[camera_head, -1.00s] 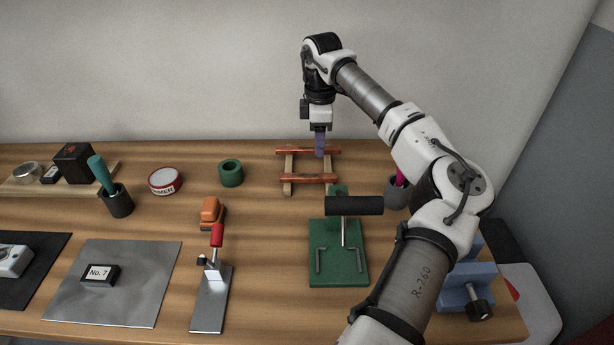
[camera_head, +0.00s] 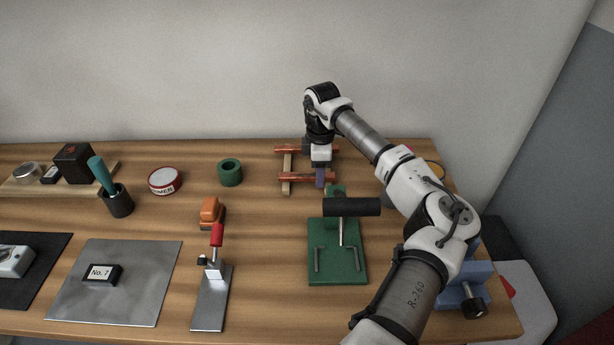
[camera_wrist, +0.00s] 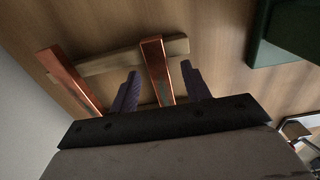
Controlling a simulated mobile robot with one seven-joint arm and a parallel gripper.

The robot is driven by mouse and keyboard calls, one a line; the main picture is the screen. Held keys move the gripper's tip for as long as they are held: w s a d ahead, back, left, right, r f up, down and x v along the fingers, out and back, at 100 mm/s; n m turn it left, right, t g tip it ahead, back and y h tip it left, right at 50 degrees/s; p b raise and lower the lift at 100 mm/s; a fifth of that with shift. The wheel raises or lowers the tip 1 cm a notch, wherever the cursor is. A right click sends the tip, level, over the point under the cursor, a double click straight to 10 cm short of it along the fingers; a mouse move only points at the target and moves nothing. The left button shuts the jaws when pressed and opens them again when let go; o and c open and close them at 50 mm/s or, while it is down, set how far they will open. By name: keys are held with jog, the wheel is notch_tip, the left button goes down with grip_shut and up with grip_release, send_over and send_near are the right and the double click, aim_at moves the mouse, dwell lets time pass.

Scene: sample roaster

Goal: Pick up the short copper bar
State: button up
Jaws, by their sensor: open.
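Two copper bars lie across a wooden rack. The nearer one, which looks like the short copper bar (camera_head: 295,177), also shows in the wrist view (camera_wrist: 154,65). The farther, longer bar (camera_head: 287,149) shows at the left in the wrist view (camera_wrist: 70,80). My gripper (camera_head: 320,184) is open at the right part of the nearer bar. In the wrist view my gripper's (camera_wrist: 160,70) two purple fingers stand on either side of that bar, with gaps visible. The gripper hides part of both bars in the head view.
The wooden rack (camera_head: 286,165) carries both bars. A green fixture with a black cylinder (camera_head: 352,207) stands just in front of the rack.

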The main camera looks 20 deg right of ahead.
grip_shut()
jog(key=shift+r, duration=0.1)
dwell(0.3)
